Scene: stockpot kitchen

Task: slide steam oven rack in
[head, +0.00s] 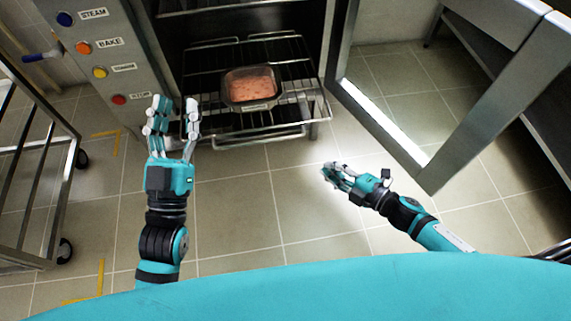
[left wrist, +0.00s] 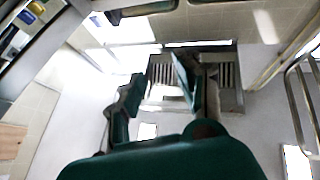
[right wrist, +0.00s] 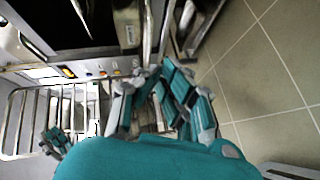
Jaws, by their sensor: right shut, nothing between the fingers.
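The wire oven rack (head: 300,85) juts out of the open oven in the head view, its front bar over the floor. A dark tray (head: 251,107) with pinkish food sits on the rack. My left gripper (head: 174,108) is open and empty, pointing up the picture at the rack's front left corner. One finger overlaps the corner in the picture; contact cannot be told. My right gripper (head: 333,172) is shut and empty, below and right of the rack, apart from it. The fingers also show in the left wrist view (left wrist: 163,75) and right wrist view (right wrist: 158,78).
The oven door (head: 385,133) stands open on the right. The control panel (head: 105,50) with coloured buttons is left of the oven opening. A metal trolley (head: 50,190) on wheels stands at the far left. Tiled floor between my arms is clear.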

